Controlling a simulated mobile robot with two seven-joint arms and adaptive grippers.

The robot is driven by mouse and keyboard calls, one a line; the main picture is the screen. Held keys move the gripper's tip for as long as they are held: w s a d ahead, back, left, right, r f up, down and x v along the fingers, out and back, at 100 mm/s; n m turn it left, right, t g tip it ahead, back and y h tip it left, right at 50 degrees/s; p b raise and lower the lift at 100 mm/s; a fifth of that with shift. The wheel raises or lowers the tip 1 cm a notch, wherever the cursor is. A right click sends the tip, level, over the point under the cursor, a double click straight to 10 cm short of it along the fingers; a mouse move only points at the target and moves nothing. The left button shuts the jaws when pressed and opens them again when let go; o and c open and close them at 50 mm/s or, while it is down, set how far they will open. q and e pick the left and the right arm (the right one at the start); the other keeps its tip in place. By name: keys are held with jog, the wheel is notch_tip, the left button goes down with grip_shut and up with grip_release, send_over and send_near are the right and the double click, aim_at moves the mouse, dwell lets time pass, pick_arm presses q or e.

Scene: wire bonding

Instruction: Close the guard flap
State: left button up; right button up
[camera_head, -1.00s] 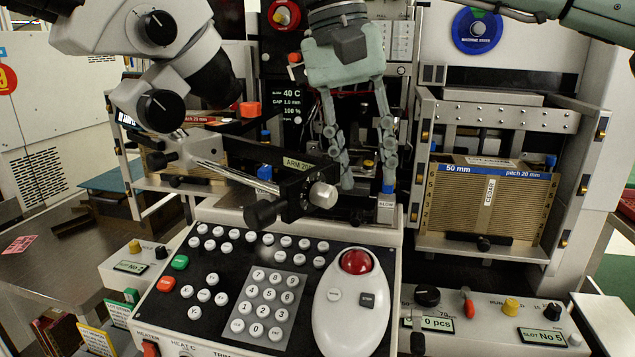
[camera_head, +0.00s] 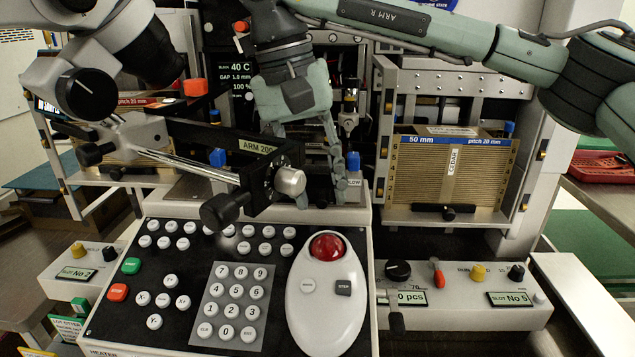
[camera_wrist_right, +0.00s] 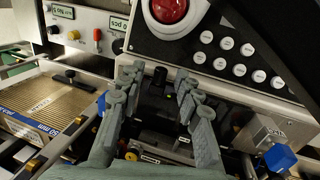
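My right gripper (camera_head: 320,200) points down over the work area behind the console, between the microscope and the right magazine. Its two grey fingers are apart, with no object visible between them. In the right wrist view the open fingers (camera_wrist_right: 160,78) frame a small dark part (camera_wrist_right: 157,88) behind the console edge. I cannot tell whether this part is the guard flap, or whether it touches a fingertip. No guard flap is clearly recognisable in the head view, where the fingers and the microscope's arm cover part of the work area. My left gripper is not in view.
The microscope's black arm (camera_head: 215,137) and knob (camera_head: 219,212) stand close left of my gripper. The console (camera_head: 130,325) with a red trackball (camera_head: 327,247) lies in front. A ribbed magazine (camera_head: 430,180) is at right, and a blue block (camera_wrist_right: 279,157) shows in the wrist view.

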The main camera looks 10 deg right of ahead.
jog(key=shift+c, duration=0.5)
grip_shut()
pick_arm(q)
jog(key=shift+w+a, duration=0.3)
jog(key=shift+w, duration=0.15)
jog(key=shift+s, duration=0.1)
